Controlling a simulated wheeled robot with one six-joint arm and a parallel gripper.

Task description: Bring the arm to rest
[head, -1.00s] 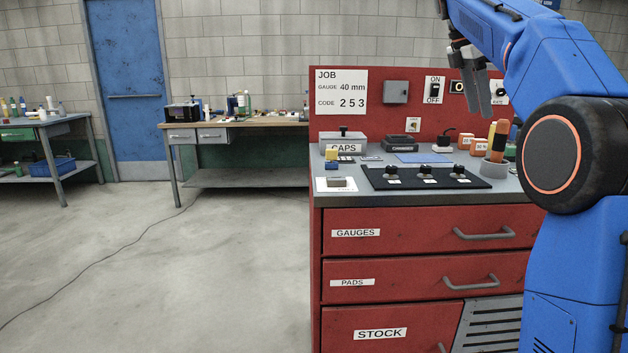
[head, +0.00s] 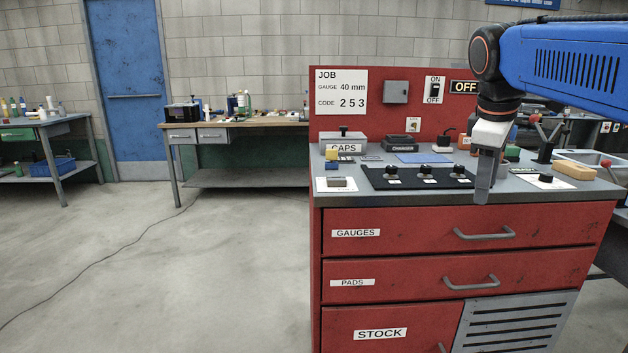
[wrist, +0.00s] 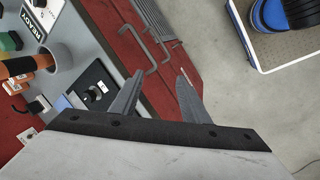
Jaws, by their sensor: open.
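My gripper (head: 483,192) hangs pointing down at the front edge of the red workbench, over the right end of the black mat. In the head view its fingers show nearly edge-on, as one grey shape. In the wrist view my gripper (wrist: 160,74) has its two grey fingers well apart, with nothing between them. My blue arm comes in from the right at the height of the back panel. The fingers look clear of the bench, with drawer fronts and floor beyond them.
The grey bench top (head: 400,201) carries a black mat (head: 376,180) with several dark knobs, a CAPS box (head: 343,147) and a tan block (head: 574,170). Drawer handles (head: 484,233) stick out in front. A blue object on a pale platform (wrist: 281,45) stands on the floor. Floor at left is open.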

